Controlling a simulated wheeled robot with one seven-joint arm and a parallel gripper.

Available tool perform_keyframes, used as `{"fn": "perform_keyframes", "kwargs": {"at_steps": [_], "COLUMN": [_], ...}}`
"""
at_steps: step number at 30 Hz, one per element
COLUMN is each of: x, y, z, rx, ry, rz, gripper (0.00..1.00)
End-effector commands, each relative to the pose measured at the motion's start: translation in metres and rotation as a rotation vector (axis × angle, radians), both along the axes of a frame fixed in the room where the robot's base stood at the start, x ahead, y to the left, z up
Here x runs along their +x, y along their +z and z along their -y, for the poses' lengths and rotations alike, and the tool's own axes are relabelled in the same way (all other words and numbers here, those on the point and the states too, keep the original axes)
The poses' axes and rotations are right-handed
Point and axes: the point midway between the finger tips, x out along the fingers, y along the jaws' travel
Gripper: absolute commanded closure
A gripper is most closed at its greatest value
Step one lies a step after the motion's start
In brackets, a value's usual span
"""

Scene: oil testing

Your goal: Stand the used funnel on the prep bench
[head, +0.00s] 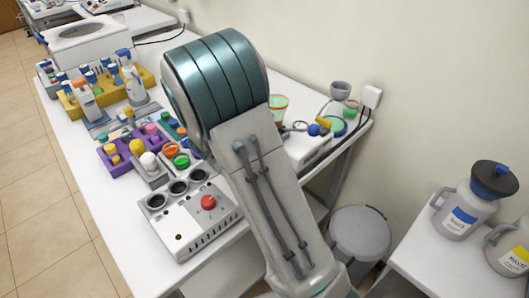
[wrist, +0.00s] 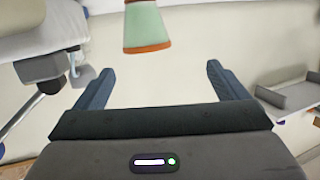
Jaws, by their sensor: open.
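My gripper (wrist: 157,78) is open and empty in the wrist view, its two dark fingers spread wide. A pale green tapered vessel with an orange rim (wrist: 146,28) is beyond the fingertips, apart from them. It seems to match the orange-rimmed green vessel (head: 279,103) beside my arm in the head view. A grey funnel-shaped piece (head: 340,90) stands at the bench's far right end. I cannot tell for sure which of these is the used funnel. My arm hides my gripper in the head view. The white bench (head: 95,190) runs along the wall.
A grey device with a red button (head: 208,203) stands at the bench's front. A purple rack (head: 122,164) and yellow rack (head: 70,104) with bottles are behind it. A grey bin (head: 358,238) and side table with large jugs (head: 468,208) are right. The bench's left edge strip is clear.

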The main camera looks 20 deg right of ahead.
Motion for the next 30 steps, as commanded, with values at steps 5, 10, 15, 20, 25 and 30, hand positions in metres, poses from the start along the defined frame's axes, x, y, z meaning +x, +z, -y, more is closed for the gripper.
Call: {"fn": "perform_keyframes", "kwargs": {"at_steps": [5, 10, 15, 20, 25, 30], "x": [0.008, -0.006, -0.052, -0.119, -0.202, -0.269], "y": [0.014, 0.031, 0.044, 0.047, 0.042, 0.036], "z": [-0.022, -0.059, -0.094, -0.11, -0.104, -0.084], "rx": [0.185, 0.364, 0.486, 0.541, 0.531, 0.498], "ry": [0.22, 0.48, 0.709, 0.855, 0.908, 0.861], "rz": [-0.021, -0.1, -0.252, -0.457, -0.72, -0.936], "gripper": [0.07, 0.07, 0.07, 0.07, 0.07, 0.07]}}
